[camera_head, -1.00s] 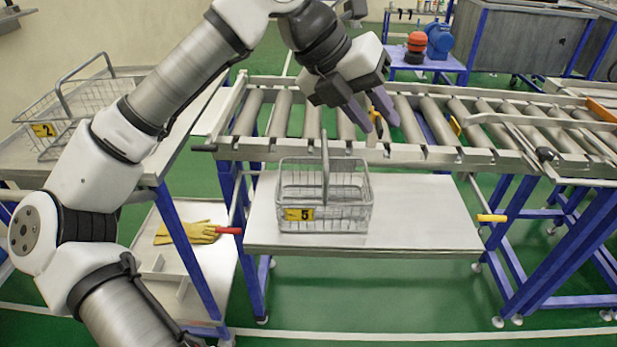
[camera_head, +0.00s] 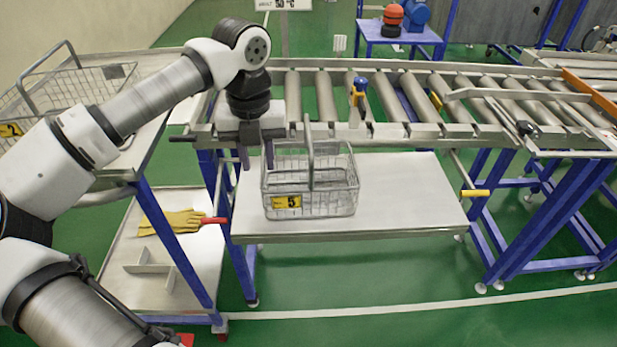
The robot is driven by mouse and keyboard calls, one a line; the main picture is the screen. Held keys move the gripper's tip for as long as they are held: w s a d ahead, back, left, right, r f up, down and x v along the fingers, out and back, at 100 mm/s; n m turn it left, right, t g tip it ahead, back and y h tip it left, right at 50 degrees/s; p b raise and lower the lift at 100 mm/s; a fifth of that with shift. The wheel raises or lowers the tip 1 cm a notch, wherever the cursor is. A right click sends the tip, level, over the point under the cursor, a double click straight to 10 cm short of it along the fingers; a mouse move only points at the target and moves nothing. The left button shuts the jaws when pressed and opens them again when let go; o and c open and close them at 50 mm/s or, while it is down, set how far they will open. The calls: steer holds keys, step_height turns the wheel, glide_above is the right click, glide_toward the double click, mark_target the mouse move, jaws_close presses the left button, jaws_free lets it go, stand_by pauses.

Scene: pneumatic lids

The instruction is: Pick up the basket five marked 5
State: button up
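The basket marked 5 (camera_head: 335,205) is a wire basket with a yellow number tag at its front left and an upright handle arching over its middle. It stands on the grey shelf below the roller conveyor. My gripper (camera_head: 256,165) points down at the basket's rear left corner, by the conveyor's front rail. Its two purple fingers are apart with a gap between them. The right finger overlaps the basket's left edge in the picture; I cannot tell if it touches. The handle stands to the right of my gripper, outside the fingers.
The roller conveyor (camera_head: 420,130) runs behind the basket, with a blue and yellow tool (camera_head: 358,92) on it. Another wire basket (camera_head: 75,90) stands on the left table. Yellow gloves (camera_head: 172,222) lie on the low left shelf. The grey shelf (camera_head: 410,200) is bare right of the basket.

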steer(key=shift+d+f+p, duration=0.15)
steer(key=shift+f+p, duration=0.35)
steer(key=shift+f, duration=0.8)
steer(key=shift+d+f+p, duration=0.15)
steer(key=shift+f+p, duration=0.35)
steer(key=shift+f, duration=0.8)
jaws_close()
steer(key=shift+w, duration=0.1)
